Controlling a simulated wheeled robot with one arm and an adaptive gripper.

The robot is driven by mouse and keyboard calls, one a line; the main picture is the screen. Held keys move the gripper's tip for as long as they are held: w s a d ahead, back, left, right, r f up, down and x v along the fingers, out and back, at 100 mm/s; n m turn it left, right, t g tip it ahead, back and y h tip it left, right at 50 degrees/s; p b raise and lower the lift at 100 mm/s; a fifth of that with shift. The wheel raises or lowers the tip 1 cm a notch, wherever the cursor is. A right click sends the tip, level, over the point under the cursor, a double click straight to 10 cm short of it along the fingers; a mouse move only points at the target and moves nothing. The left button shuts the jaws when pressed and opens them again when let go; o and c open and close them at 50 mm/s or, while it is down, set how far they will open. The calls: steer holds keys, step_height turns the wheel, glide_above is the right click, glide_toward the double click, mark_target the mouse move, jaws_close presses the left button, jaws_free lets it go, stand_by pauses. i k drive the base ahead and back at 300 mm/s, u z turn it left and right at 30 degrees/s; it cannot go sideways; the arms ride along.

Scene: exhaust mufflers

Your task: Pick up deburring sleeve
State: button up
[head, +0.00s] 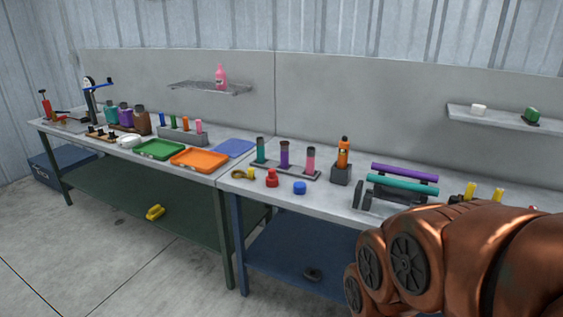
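I cannot tell for sure which object is the deburring sleeve. Upright cylinders in teal (261,150), purple (284,154) and pink (310,160) stand in a grey holder on the right workbench. In front of them lie a tan ring-like piece (243,174), a red cap-like piece (272,178) and a blue one (299,188). A dark ring-shaped piece (312,273) is low down beneath the right bench. My copper-coloured arm fills the lower right and hides part of that bench. My gripper is not in view.
An orange bottle (343,153) stands in a dark block. Purple (404,172) and teal (401,184) tubes lie on a rack. The left bench holds green (158,149) and orange (199,159) trays. A yellow object (155,212) is low by the left bench. The front floor is clear.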

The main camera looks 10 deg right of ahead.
mark_target(272, 178)
steer(key=u, duration=0.7)
steer(key=i, duration=0.6)
steer(key=u, duration=0.85)
steer(key=i, duration=0.85)
steer(key=z, duration=0.6)
steer(key=i, duration=0.9)
steer(key=z, duration=0.95)
